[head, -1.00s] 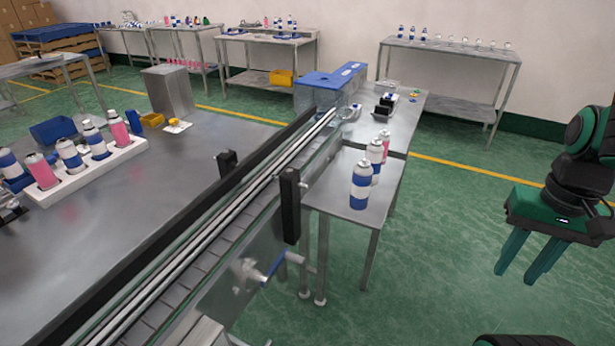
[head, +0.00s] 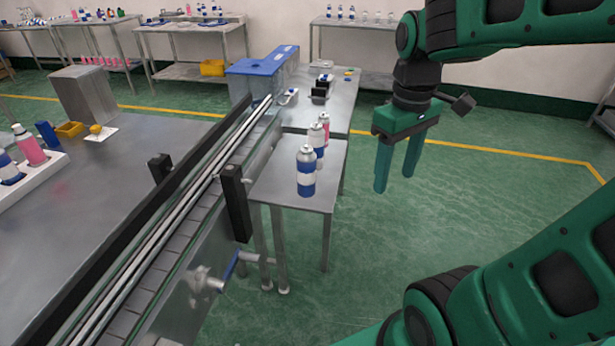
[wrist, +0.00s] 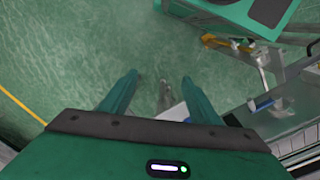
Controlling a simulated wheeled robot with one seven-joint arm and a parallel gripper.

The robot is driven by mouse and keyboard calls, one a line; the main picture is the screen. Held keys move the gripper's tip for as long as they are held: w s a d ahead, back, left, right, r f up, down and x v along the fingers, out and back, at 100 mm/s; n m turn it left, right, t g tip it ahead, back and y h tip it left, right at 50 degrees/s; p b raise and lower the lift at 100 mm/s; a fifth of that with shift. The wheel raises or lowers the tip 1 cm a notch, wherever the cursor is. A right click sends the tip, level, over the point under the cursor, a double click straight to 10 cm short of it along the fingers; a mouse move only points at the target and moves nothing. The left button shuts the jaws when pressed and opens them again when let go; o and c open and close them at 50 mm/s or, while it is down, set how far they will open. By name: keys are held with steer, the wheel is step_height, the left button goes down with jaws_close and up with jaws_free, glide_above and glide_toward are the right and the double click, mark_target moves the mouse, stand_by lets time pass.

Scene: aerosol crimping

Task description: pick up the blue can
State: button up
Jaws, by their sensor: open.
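A blue and white can (head: 306,172) stands upright near the front of the small metal table beside the conveyor. A second blue and white can (head: 316,142) stands just behind it, and a pink can (head: 324,126) stands behind that. My gripper (head: 395,184) is open and empty, fingers pointing down, to the right of the small table and apart from the cans. In the wrist view my gripper (wrist: 160,93) shows its two fingers spread over green floor. No can shows clearly between them.
The conveyor (head: 185,225) runs along the left of the small table (head: 270,185). A blue-topped machine (head: 262,68) stands at its far end. A white rack (head: 45,180) with cans sits on the large table at left. Open green floor lies right of the small table.

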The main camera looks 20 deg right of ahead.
steer(key=w+a+r+n, duration=0.2)
steer(key=w+a+n, duration=0.4)
steer(key=w+n, duration=0.15)
steer(key=n, duration=0.6)
glide_toward(307, 174)
steer(key=shift+w+d+f, duration=0.65)
steer(key=shift+a+f, duration=0.15)
steer(key=shift+f, duration=0.1)
step_height(307, 174, down, 5)
steer(key=shift+w+r, duration=0.1)
steer(key=shift+w+f, duration=0.15)
steer(key=shift+f, duration=1.15)
steer(key=shift+w+f, duration=0.1)
steer(key=shift+f, duration=1.25)
steer(key=c, duration=1.1)
steer(key=shift+c, duration=0.2)
